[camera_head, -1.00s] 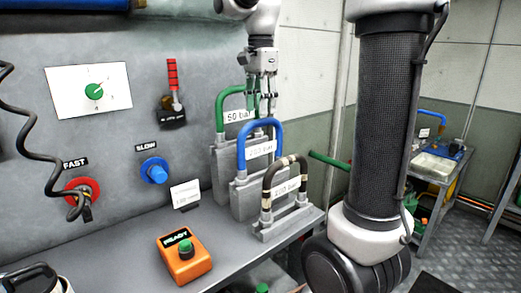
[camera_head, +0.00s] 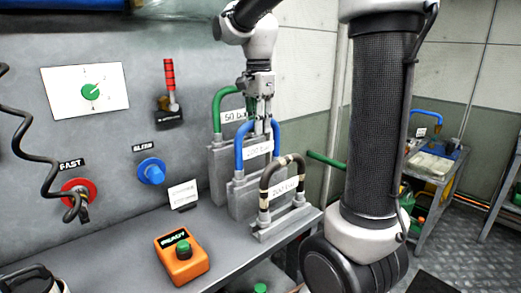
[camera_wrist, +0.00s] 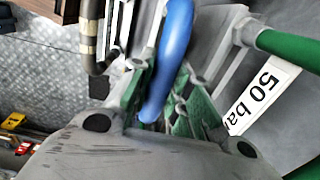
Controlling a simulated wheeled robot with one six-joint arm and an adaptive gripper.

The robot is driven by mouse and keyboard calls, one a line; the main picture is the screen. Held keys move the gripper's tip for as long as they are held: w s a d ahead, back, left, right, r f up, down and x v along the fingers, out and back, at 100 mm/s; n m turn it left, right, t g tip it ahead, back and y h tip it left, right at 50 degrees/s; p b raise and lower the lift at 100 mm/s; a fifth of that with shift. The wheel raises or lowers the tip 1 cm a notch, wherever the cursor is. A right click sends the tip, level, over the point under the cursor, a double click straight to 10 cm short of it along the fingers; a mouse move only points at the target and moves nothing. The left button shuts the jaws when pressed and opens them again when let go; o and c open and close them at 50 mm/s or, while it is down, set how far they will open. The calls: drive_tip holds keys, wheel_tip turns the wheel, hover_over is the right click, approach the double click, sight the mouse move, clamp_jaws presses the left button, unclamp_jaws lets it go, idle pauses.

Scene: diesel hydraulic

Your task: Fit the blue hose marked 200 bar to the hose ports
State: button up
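The blue hose (camera_head: 277,133) is an upright arch in a grey stand, between a green hose (camera_head: 219,105) and a black-brown hose (camera_head: 268,177). Its white label (camera_head: 257,150) is too blurred to read surely. My gripper (camera_head: 261,128) points down over the top of its arch. In the wrist view the blue hose (camera_wrist: 172,60) passes between the green-padded fingers (camera_wrist: 162,100), with a narrow gap seeming to show on one side. The fingers look open astride it. I cannot make out the hose ports for certain.
An orange READY box with a green button (camera_head: 182,254) and a small white card (camera_head: 183,194) stand on the grey bench. The wall carries a red FAST knob (camera_head: 77,192), a blue knob (camera_head: 151,171) and a red-handled lever (camera_head: 170,85). A black coiled cable hangs at the left.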

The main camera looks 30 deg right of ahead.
drive_tip(key=shift+r, duration=0.2)
clamp_jaws()
drive_tip(key=shift+r, duration=2.5)
drive_tip(key=shift+r, duration=1)
